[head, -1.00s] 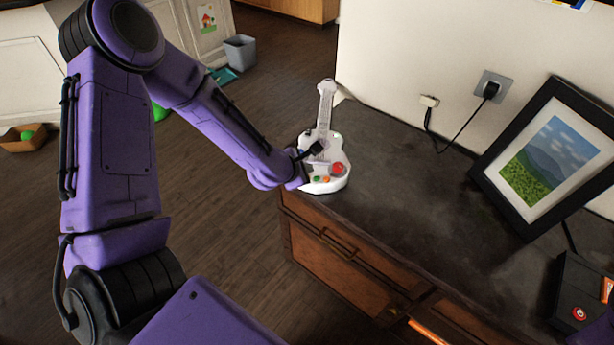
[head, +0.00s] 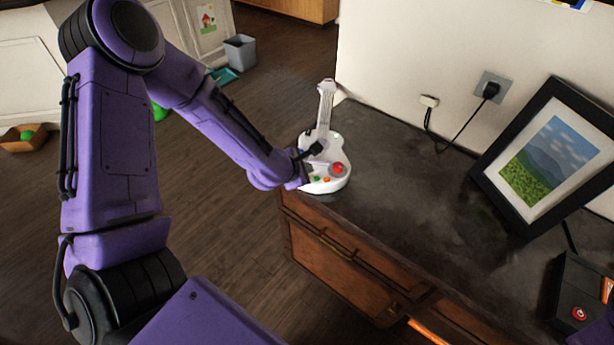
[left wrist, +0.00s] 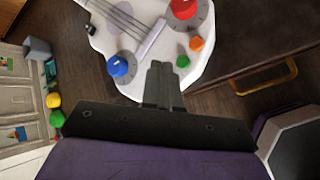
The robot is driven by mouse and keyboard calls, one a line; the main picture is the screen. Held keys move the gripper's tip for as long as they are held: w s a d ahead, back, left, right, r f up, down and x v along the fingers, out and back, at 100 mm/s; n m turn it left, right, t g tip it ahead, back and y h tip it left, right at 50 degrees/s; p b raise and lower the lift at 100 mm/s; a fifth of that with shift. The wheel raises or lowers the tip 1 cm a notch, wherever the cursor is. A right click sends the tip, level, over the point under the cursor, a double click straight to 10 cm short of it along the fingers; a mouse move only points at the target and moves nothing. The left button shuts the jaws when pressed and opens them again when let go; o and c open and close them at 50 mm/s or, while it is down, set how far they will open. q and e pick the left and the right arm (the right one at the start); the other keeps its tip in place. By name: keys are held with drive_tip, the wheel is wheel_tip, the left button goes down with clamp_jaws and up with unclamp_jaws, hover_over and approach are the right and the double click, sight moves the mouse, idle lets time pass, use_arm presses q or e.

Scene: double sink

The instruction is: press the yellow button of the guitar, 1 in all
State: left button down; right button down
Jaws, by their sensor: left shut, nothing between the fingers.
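The white toy guitar (head: 336,148) lies on the dark cabinet top near its left corner, neck pointing away. It also shows in the left wrist view (left wrist: 148,16). Its red knob (left wrist: 184,8), blue knob (left wrist: 121,67), orange button (left wrist: 197,44) and green button (left wrist: 183,61) are visible. I see no yellow button; the gripper hides part of the body. My left gripper (left wrist: 158,70) is shut and empty, its tip over the guitar's near edge between the blue knob and green button. I cannot tell whether it touches. In the head view the left gripper (head: 311,151) is at the guitar's left side.
A black picture frame (head: 540,160) leans at the right on the cabinet. A black box with a red button (head: 579,313) stands at the lower right. A wall socket (head: 490,87) with a plugged cable is behind. The middle of the cabinet top is clear.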

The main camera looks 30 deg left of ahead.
use_arm(q)
drive_tip(key=shift+f, duration=0.1)
drive_tip(key=shift+f, duration=0.35)
drive_tip(key=shift+f+b, duration=0.5)
drive_tip(key=shift+b, duration=0.1)
idle(0.4)
drive_tip(key=shift+r, duration=0.15)
drive_tip(key=shift+r+p, duration=0.8)
drive_tip(key=shift+p, duration=0.15)
drive_tip(key=shift+r, duration=0.1)
wheel_tip(320, 180, up, 5)
drive_tip(key=p, duration=0.5)
